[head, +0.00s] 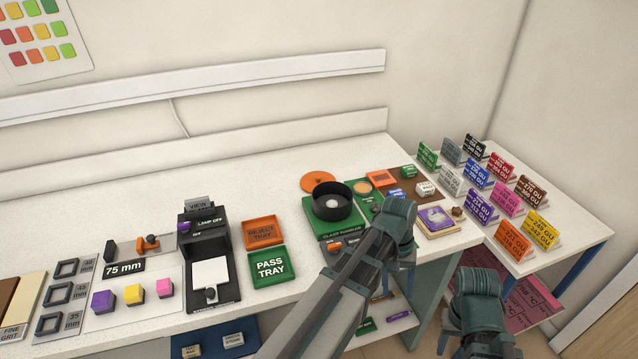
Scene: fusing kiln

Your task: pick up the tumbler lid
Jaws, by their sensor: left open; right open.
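An orange disc, which looks like the tumbler lid (319,181), lies flat on the white bench behind the black round tumbler drum (344,189). The drum is open at the top and stands on a green base. My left gripper (401,214) is to the right of the drum, over the right part of the bench, apart from the lid. It is open, and its fingers are partly hidden by my own arm. My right gripper (477,284) is low in front of the bench's right end, far from the lid, open, with its fingertips hard to make out.
An orange reject tray (263,231) and a green pass tray (270,269) lie left of the drum. A black lamp viewer (208,255) stands further left. Small blocks and trays crowd the bench's right end. A side table (572,235) holds several coloured cards.

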